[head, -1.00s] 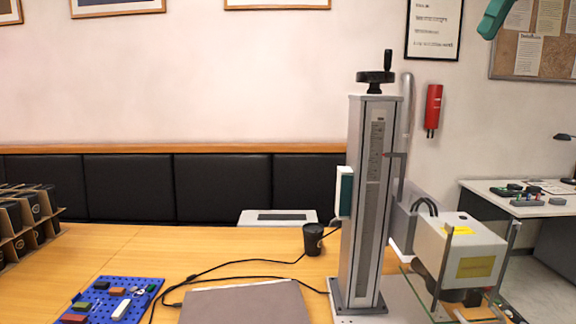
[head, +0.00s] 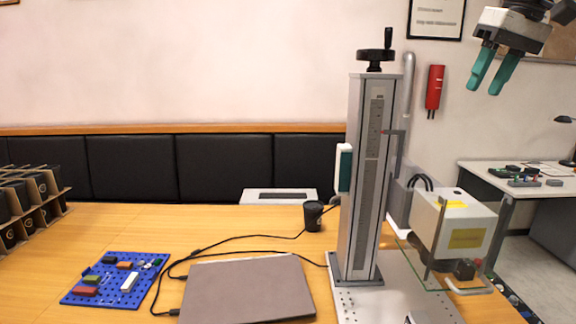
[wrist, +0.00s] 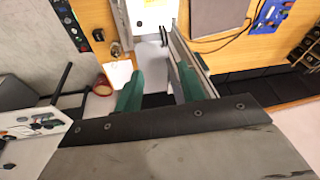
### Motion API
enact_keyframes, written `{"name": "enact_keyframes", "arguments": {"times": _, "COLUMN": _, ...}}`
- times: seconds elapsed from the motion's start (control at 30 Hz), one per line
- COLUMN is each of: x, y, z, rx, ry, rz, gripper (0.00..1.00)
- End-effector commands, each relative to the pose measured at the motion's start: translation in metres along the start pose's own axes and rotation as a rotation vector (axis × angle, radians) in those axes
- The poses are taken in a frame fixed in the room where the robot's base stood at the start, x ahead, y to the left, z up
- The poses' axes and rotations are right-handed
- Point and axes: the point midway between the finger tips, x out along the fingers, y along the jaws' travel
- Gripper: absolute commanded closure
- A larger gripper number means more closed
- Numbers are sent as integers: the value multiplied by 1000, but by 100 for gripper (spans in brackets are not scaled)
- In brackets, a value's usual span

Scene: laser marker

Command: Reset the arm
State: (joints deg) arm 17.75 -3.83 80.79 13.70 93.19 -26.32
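My gripper (head: 493,72) is at the top right of the head view, raised high in front of the wall and pinboard. Its two green fingers point down and are apart, with nothing between them. In the wrist view the two fingers (wrist: 158,88) also stand apart and empty, above the laser marker. The laser marker's tall grey column (head: 366,180) with a black hand wheel (head: 375,55) stands on the table. Its white laser head (head: 455,225) is to the right of the column, below my gripper and well apart from it.
On the wooden table (head: 110,235) are a closed laptop (head: 245,290), a blue board with coloured blocks (head: 115,278), a black cup (head: 313,215) and loose cables. A cardboard divider (head: 30,208) is at the left. A side desk (head: 510,180) is at the right. The air around my gripper is free.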

Motion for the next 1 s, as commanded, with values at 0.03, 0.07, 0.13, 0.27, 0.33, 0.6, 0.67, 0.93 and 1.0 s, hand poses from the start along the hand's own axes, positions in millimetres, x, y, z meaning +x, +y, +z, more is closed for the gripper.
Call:
{"name": "enact_keyframes", "arguments": {"times": 0.03, "x": 16, "y": -7, "z": 15, "rx": 38, "ry": -17, "rz": 8, "gripper": 60}}
{"name": "enact_keyframes", "arguments": {"times": 0.07, "x": 27, "y": -10, "z": 25, "rx": 66, "ry": -27, "rz": 16, "gripper": 60}}
{"name": "enact_keyframes", "arguments": {"times": 0.13, "x": 56, "y": -20, "z": 53, "rx": 130, "ry": -51, "rz": 38, "gripper": 60}}
{"name": "enact_keyframes", "arguments": {"times": 0.27, "x": 112, "y": -42, "z": 117, "rx": 226, "ry": -91, "rz": 85, "gripper": 60}}
{"name": "enact_keyframes", "arguments": {"times": 0.33, "x": 143, "y": -54, "z": 156, "rx": 260, "ry": -112, "rz": 111, "gripper": 60}}
{"name": "enact_keyframes", "arguments": {"times": 0.6, "x": 235, "y": -89, "z": 294, "rx": 234, "ry": -163, "rz": 174, "gripper": 60}}
{"name": "enact_keyframes", "arguments": {"times": 0.67, "x": 242, "y": -94, "z": 309, "rx": 213, "ry": -166, "rz": 174, "gripper": 60}}
{"name": "enact_keyframes", "arguments": {"times": 0.93, "x": 237, "y": -103, "z": 313, "rx": 173, "ry": -132, "rz": 170, "gripper": 60}}
{"name": "enact_keyframes", "arguments": {"times": 1.0, "x": 237, "y": -103, "z": 313, "rx": 174, "ry": -133, "rz": 170, "gripper": 60}}
